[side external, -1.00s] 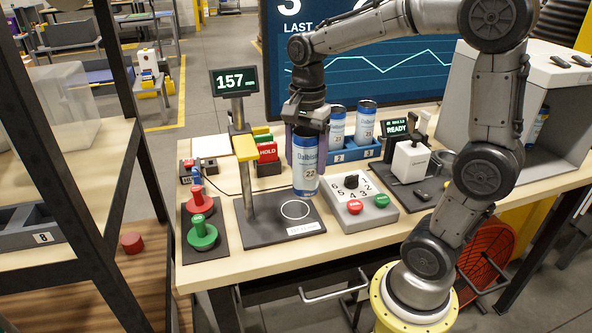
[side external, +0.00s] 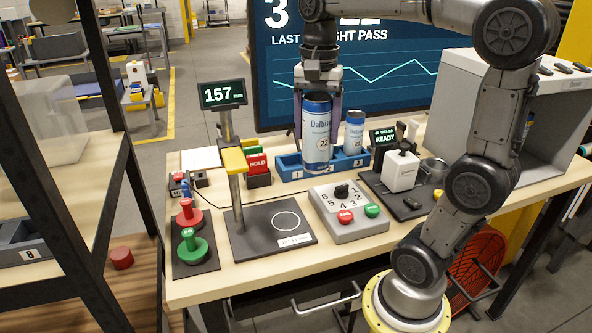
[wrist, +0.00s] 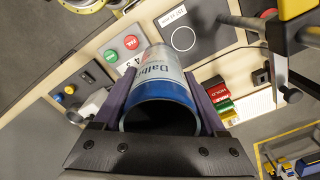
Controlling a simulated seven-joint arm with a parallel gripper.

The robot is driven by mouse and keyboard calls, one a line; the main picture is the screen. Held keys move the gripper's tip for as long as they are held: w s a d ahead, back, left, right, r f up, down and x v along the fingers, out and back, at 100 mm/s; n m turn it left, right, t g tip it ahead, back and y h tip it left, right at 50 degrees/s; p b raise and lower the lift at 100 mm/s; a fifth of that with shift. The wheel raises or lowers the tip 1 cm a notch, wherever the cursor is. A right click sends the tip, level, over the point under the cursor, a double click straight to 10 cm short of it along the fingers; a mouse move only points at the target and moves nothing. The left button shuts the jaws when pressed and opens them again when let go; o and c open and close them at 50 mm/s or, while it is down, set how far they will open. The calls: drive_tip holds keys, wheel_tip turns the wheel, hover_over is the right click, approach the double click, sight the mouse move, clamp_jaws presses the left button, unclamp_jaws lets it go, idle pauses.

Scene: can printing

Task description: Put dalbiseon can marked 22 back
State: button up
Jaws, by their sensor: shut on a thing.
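The blue-and-white Dalbiseon can marked 22 (side external: 317,140) is upright in my gripper (side external: 318,112), whose purple-grey fingers are on both sides of it. In the side view, its lower end overlaps the blue rack (side external: 290,172) with numbered slots. It looks larger than the racked can, so it seems raised and nearer the camera; the exact gap to the rack cannot be told. Another can (side external: 354,135) stands in the rack just right of it. The held can (wrist: 165,88) fills the space between the fingers in the wrist view, hiding what lies beneath.
A control box with dial and red and green buttons (side external: 347,212) stands in front of the rack. The black pad with a white circle (side external: 270,240) is empty, beside a post with the 157 display (side external: 222,95). A READY device (side external: 403,172) stands to the right.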

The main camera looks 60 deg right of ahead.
drive_tip(key=w+d+f+m, duration=0.1)
drive_tip(key=w+d+f, duration=0.1)
drive_tip(key=d, duration=0.4)
drive_tip(key=w+d+f+m, duration=0.1)
drive_tip(key=w+d, duration=0.1)
drive_tip(key=d, duration=0.4)
drive_tip(key=shift+w+d+f, duration=1.2)
drive_tip(key=shift+w+f, duration=0.65)
drive_tip(key=shift+f, duration=0.35)
drive_tip(key=shift+w+d+f, duration=1.25)
drive_tip(key=shift+w+f, duration=0.55)
drive_tip(key=shift+f, duration=0.35)
drive_tip(key=shift+w+d+f, duration=1.2)
drive_tip(key=shift+w+f, duration=0.65)
drive_tip(key=shift+f, duration=0.35)
drive_tip(key=shift+f, duration=0.1)
drive_tip(key=o, duration=1.4)
